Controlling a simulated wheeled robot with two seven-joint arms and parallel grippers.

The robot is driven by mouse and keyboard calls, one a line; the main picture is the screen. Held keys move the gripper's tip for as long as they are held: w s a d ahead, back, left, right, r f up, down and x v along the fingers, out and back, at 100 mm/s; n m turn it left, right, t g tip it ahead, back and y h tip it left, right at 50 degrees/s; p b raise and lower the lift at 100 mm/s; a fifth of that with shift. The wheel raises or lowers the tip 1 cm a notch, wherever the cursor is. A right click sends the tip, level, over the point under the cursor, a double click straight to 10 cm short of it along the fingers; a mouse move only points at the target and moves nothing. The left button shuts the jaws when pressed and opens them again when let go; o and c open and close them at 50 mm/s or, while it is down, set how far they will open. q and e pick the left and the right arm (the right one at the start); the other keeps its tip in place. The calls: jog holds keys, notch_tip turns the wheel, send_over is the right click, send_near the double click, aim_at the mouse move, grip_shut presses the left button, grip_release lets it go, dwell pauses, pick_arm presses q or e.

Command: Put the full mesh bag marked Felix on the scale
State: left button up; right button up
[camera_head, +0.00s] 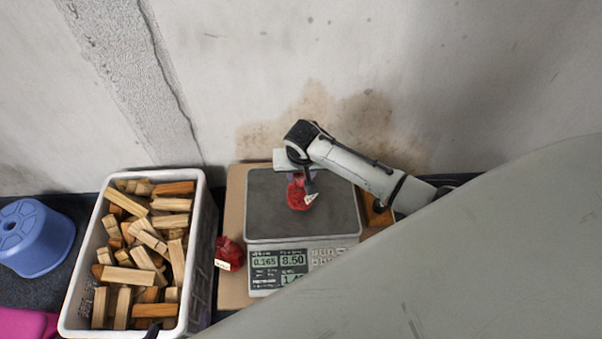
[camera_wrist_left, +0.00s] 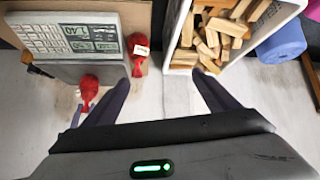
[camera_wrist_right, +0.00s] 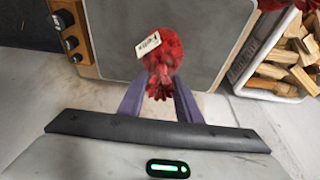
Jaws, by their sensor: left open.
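The red mesh bag with a white tag reading Felix (camera_wrist_right: 166,45) is at the middle of the scale's dark plate (camera_head: 332,196). In the head view this bag (camera_head: 298,194) appears to touch the plate, and the scale display shows 0.165. My right gripper (camera_head: 304,178) is above it, its fingers closed around the bag's gathered neck in the right wrist view. My left gripper (camera_wrist_left: 161,76) is open and empty, away from the bags.
Another tagged red bag (camera_head: 229,252) lies left of the scale. A white crate (camera_head: 207,230) of wood blocks stands further left, beside a blue stool (camera_head: 36,238). A wooden box with knobs (camera_wrist_right: 72,38) adjoins the scale's other side. The wall is close behind.

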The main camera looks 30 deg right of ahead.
aim_at(302, 197)
pick_arm(q)
jog(key=shift+s+f, duration=0.1)
jog(key=shift+f, duration=0.05)
pick_arm(e)
jog(key=shift+o, duration=1.1)
jog(key=shift+r, duration=0.25)
jog(key=p+v, duration=0.3)
jog(key=v, duration=0.8)
jog(key=s+a+f+n+t+y, duration=0.2)
jog(key=s+a+f+n+y, duration=0.15)
jog(key=s+a+f, duration=0.4)
pick_arm(q)
jog(key=shift+s+a+r, duration=0.1)
jog(key=shift+a+r, duration=0.15)
jog(key=shift+r, duration=0.25)
jog(key=shift+s+a+r, duration=0.1)
jog(key=shift+a+r, duration=0.15)
jog(key=shift+r, duration=0.2)
pick_arm(e)
jog(key=s+n+t, duration=0.3)
jog(key=s+n, duration=0.1)
jog(key=s, duration=0.8)
jog(key=shift+a+t, duration=0.3)
jog(key=shift+a, duration=0.15)
pick_arm(q)
jog(key=shift+c, duration=0.3)
pick_arm(e)
jog(key=shift+s+f+y, duration=0.1)
jog(key=shift+y, duration=0.15)
jog(key=shift+c, duration=0.2)
